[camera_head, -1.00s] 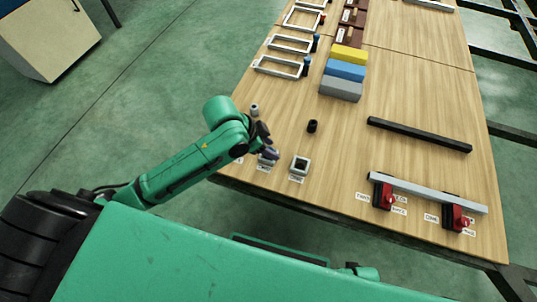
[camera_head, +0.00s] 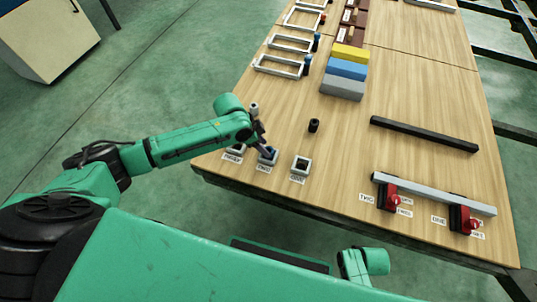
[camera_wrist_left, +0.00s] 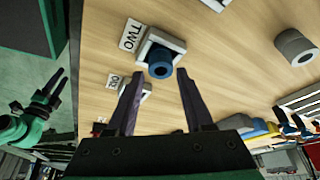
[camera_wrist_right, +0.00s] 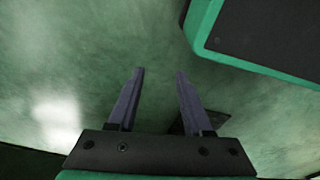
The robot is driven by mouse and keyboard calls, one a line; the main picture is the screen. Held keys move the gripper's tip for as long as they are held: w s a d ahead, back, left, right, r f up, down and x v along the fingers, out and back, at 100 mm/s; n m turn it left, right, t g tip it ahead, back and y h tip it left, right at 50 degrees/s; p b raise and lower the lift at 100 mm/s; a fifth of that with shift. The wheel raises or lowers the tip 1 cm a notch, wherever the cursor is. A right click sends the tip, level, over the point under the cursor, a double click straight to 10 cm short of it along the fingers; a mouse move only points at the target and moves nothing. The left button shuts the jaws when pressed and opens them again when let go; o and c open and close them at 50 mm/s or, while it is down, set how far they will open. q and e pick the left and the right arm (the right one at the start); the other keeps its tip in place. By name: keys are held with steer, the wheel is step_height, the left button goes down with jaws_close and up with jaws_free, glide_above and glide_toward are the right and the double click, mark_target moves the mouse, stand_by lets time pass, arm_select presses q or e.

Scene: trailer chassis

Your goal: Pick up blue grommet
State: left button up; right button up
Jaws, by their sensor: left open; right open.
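The blue grommet (camera_head: 269,152) sits in a white square holder labelled TWO near the table's front-left edge. In the left wrist view the blue grommet (camera_wrist_left: 160,70) stands in its white holder (camera_wrist_left: 171,40), beyond the fingers and roughly centred between them. My left gripper (camera_head: 262,146) is open and empty, close to the grommet, with its fingers pointing toward it. In the left wrist view no finger clearly touches it. My right gripper (camera_wrist_right: 160,72) is open and empty over the green floor, away from the table.
Another white holder (camera_head: 301,165) stands to the right. A grey grommet (camera_head: 254,107) and a black one (camera_head: 314,125) stand farther back. The table between is clear.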

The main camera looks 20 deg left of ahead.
arm_select(q)
steer(key=b+x, duration=0.1)
steer(key=x, duration=0.2)
steer(key=shift+f, duration=0.35)
jaws_close()
arm_select(e)
steer(key=shift+w+a+r, duration=0.25)
steer(key=shift+w+r, duration=0.2)
steer(key=shift+r, duration=0.1)
steer(key=shift+w+a+r, duration=0.2)
steer(key=shift+w+r, duration=0.25)
steer(key=shift+r, duration=0.1)
